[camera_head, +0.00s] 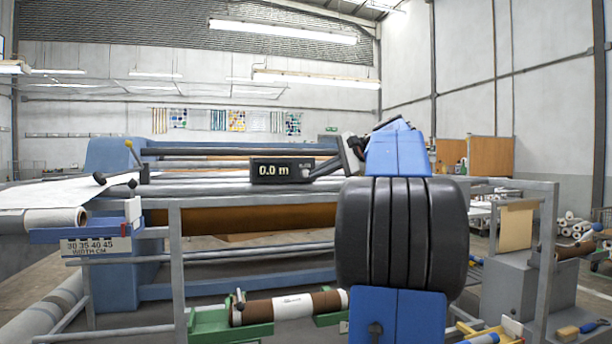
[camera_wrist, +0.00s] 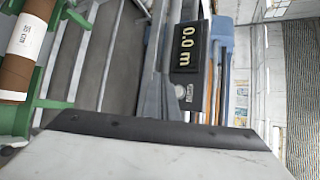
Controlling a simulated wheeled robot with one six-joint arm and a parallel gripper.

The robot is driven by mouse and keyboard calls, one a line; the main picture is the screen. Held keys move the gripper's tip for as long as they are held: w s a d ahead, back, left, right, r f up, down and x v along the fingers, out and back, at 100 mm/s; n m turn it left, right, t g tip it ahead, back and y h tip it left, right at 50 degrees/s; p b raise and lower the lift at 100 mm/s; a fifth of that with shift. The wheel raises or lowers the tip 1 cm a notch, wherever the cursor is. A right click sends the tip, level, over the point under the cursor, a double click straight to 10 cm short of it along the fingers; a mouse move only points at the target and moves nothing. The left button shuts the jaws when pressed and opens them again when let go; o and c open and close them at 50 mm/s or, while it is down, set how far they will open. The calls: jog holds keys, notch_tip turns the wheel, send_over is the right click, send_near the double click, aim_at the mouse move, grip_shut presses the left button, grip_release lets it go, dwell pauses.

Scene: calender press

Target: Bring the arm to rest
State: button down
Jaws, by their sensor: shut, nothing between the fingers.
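My arm rises at the right of centre in the head view, with blue links and a thick black joint. Its end bends left at the top. My gripper (camera_head: 326,167) shows there as a small grey shape, just right of the black length display (camera_head: 282,170) reading 0.0 m. It is shut and empty. I cannot tell whether it touches the display or is only in front of it. In the wrist view a pale plate with a dark edge fills the bottom, and the display (camera_wrist: 187,50) appears turned on its side.
The blue calender press (camera_head: 115,240) with its rollers and grey front rail (camera_head: 265,200) spans the left and middle. A brown roll (camera_head: 262,311) lies in green cradles (camera_head: 212,325) low in front. A grey cabinet (camera_head: 510,290) stands at right. Above the press is open.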

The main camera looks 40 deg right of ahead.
dwell(0.6)
jog(key=s+a+f+n+g, duration=0.3)
jog(key=a+f+n, duration=0.1)
jog(key=a+f, duration=0.75)
jog(key=s+a+f+n+g, duration=0.25)
jog(key=a+f, duration=0.55)
jog(key=a, duration=0.7)
jog(key=s+a+f+n+h, duration=0.1)
jog(key=s+a+f+n, duration=0.3)
jog(key=s+f, duration=0.2)
jog(key=s+a+f+n+g+h, duration=0.1)
jog(key=s+a+f+n, duration=0.2)
jog(key=s+f, duration=0.4)
jog(key=s+a+f+n+g+h, duration=0.1)
jog(key=s+a+f+n, duration=0.3)
jog(key=s+f, duration=0.3)
notch_tip(320, 180, down, 5)
jog(key=shift+a+f+n, duration=0.2)
jog(key=shift+a+n, duration=0.1)
jog(key=shift+n, duration=0.45)
jog(key=shift+s, duration=0.1)
